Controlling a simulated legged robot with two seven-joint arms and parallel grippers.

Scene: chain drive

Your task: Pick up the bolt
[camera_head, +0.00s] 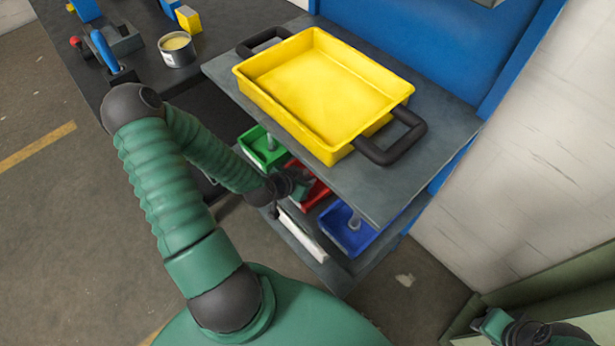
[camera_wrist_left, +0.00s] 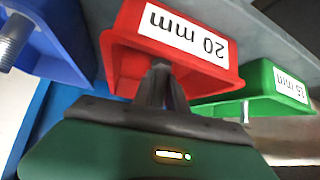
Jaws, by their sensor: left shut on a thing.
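My left gripper (camera_head: 300,188) reaches in under the upper shelf to the red bin (camera_head: 318,192). In the left wrist view the red bin (camera_wrist_left: 120,65) carries a "20 mm" label, which appears upside down. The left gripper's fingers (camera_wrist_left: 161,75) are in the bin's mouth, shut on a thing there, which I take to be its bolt. The fingers hide nearly all of it. Other bolts show in the blue bin (camera_head: 338,236) and the green bin (camera_head: 258,158). My right gripper (camera_head: 495,322) is at the lower right, away from the bins; its jaws are unclear.
A yellow tray (camera_head: 325,150) with black handles stands on the upper shelf (camera_head: 385,195), which overhangs the bins. The blue and green bins flank the red one closely. A dark table (camera_head: 120,45) at upper left holds a tin (camera_head: 177,52). Open floor lies in front.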

